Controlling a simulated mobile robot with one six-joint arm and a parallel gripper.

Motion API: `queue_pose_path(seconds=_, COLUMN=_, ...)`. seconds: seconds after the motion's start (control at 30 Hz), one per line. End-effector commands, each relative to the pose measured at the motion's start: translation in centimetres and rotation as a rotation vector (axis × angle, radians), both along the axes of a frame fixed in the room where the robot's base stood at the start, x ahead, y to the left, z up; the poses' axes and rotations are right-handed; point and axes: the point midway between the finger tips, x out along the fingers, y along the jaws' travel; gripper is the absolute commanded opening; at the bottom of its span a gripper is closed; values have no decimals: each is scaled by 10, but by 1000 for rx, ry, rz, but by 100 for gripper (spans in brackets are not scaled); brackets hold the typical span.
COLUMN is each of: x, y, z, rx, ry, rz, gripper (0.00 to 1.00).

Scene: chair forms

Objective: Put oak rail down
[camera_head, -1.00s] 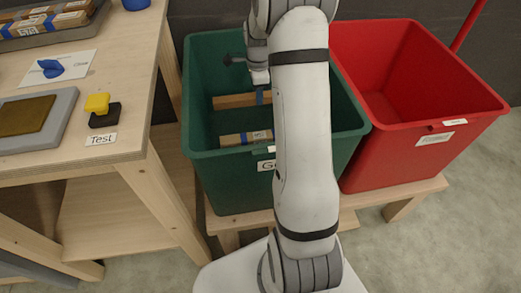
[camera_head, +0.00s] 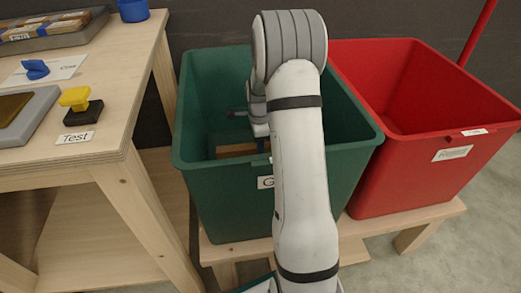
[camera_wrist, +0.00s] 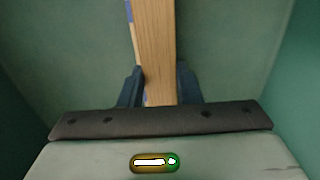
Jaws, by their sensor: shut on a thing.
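The oak rail (camera_wrist: 157,45) shows in the wrist view as a pale wooden bar with a blue and white strip along its left edge. My gripper (camera_wrist: 158,84) is shut on it, one dark finger on each side. In the head view the rail (camera_head: 237,149) shows as a brown strip inside the green bin (camera_head: 215,185), below the bin's rim. My arm hides most of the gripper and part of the rail there. I cannot tell whether the rail touches the bin floor.
A red bin (camera_head: 400,175) stands close on the right. A wooden table (camera_head: 115,130) on the left holds a yellow and black stamp (camera_head: 77,102), a blue knob (camera_head: 36,69), a blue cup (camera_head: 133,10) and a tray (camera_head: 55,38) of wooden pieces.

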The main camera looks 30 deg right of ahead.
Motion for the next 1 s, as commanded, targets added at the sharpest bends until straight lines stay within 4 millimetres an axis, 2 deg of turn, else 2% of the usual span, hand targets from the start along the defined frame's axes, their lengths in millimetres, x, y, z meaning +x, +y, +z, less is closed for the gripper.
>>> queue_pose_path(seconds=0.03, x=0, y=0, z=-12, rx=0, ry=0, rz=0, gripper=0)
queue_pose_path(seconds=0.1, x=0, y=0, z=-16, rx=-1, ry=-2, rz=0, gripper=0)
queue_pose_path(seconds=0.33, x=0, y=-1, z=-14, rx=-1, ry=-2, rz=-1, gripper=0)
queue_pose_path(seconds=0.53, x=0, y=-1, z=-20, rx=0, ry=-1, rz=-1, gripper=0)
queue_pose_path(seconds=0.57, x=0, y=-1, z=-20, rx=0, ry=-1, rz=-1, gripper=32)
queue_pose_path(seconds=0.8, x=0, y=-1, z=-20, rx=0, ry=-1, rz=-1, gripper=52)
queue_pose_path(seconds=1.0, x=0, y=-1, z=-19, rx=0, ry=-1, rz=-2, gripper=52)
